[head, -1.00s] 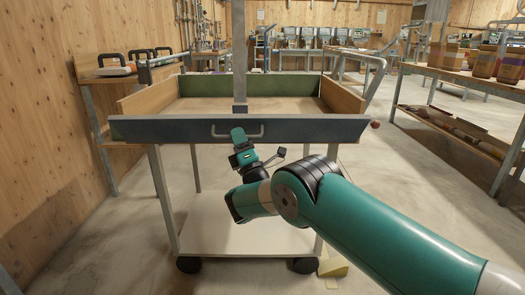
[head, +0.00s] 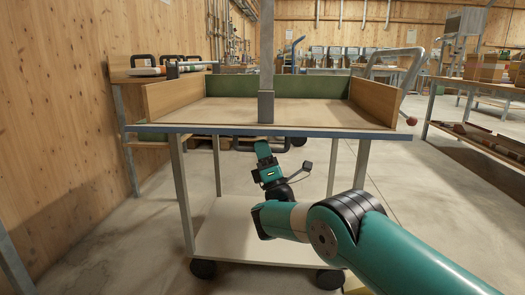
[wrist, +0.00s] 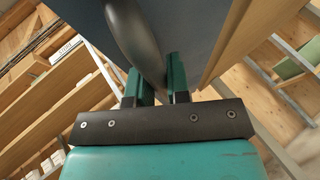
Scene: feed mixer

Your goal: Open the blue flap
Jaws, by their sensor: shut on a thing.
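The blue flap (head: 200,130) is the front board of the cart's tray. In the head view it is swung down close to level, showing as a thin blue edge with the wooden tray floor open behind it. In the wrist view its blue face (wrist: 195,25) slants above my fingers. My gripper (head: 262,147) reaches up under the flap from the front. In the wrist view its two teal fingers (wrist: 160,85) are shut on the dark curved handle (wrist: 138,40) of the flap.
The tray has wooden side boards (head: 173,98) and a green back board (head: 312,87). A grey post (head: 266,60) stands before it. A wooden wall is at left, with a side table behind. A workbench (head: 480,125) stands at right; floor between is clear.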

